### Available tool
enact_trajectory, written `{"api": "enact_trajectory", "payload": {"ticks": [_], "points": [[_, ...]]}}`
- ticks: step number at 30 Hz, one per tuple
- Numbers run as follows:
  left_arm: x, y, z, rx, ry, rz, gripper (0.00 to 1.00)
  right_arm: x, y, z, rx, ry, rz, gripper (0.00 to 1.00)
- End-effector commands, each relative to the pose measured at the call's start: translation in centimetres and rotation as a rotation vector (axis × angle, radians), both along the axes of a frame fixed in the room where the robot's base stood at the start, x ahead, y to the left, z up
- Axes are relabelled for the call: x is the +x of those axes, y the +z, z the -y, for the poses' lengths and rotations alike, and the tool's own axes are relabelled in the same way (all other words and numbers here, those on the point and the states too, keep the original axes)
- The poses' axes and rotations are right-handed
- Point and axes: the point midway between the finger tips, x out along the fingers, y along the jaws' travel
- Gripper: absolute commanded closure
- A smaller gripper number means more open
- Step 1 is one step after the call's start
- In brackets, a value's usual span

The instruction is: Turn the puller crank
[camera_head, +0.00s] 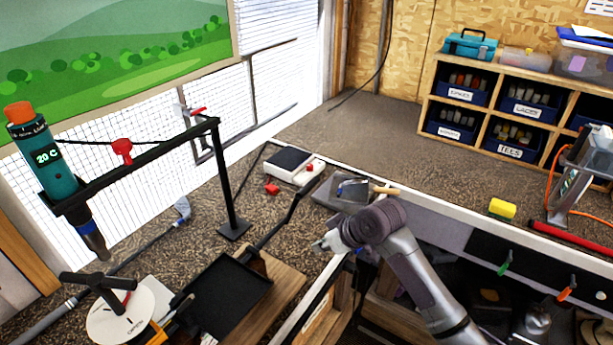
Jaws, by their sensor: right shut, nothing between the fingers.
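I cannot tell for certain which part is the puller crank. A black handle with several arms (98,283) stands over a white labelled disc (135,318) at the lower left. A black post and arm frame (160,158) rises behind it, with a red knob (122,148) on a thin rod. My right gripper (328,243) is near the middle, well to the right of the handle and apart from it. It is shut and empty, near the bench's front edge. My left gripper is out of view.
A teal heat tool reading 20 C (50,165) hangs in the frame. A black tray (228,298) lies between the handle and my right gripper. A scale (290,163) and a hammer (370,188) sit behind. Shelf bins (520,108) and a yellow sponge (502,209) are right.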

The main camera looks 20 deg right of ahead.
Motion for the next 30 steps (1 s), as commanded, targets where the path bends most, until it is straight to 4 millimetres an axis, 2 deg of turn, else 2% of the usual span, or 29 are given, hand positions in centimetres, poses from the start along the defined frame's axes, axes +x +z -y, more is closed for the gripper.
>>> {"api": "enact_trajectory", "payload": {"ticks": [1,3,9,13,16,19,30], "points": [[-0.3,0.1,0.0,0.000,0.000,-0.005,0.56,1.5,2.4,0.4,0.006,0.015,0.031,1.00],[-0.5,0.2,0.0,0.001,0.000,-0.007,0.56,3.2,5.4,0.8,0.018,0.038,0.066,1.00],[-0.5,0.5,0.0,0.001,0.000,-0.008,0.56,7.0,15.0,2.1,0.058,0.111,0.171,1.00],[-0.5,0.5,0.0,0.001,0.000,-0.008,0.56,7.9,18.8,2.6,0.075,0.140,0.211,1.00],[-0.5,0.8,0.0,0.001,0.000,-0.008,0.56,8.3,19.8,2.6,0.083,0.150,0.221,1.00],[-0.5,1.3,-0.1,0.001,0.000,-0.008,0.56,8.9,19.4,2.1,0.086,0.151,0.220,1.00],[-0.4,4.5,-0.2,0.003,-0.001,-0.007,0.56,13.5,14.8,-1.5,0.086,0.149,0.217,1.00]]}}
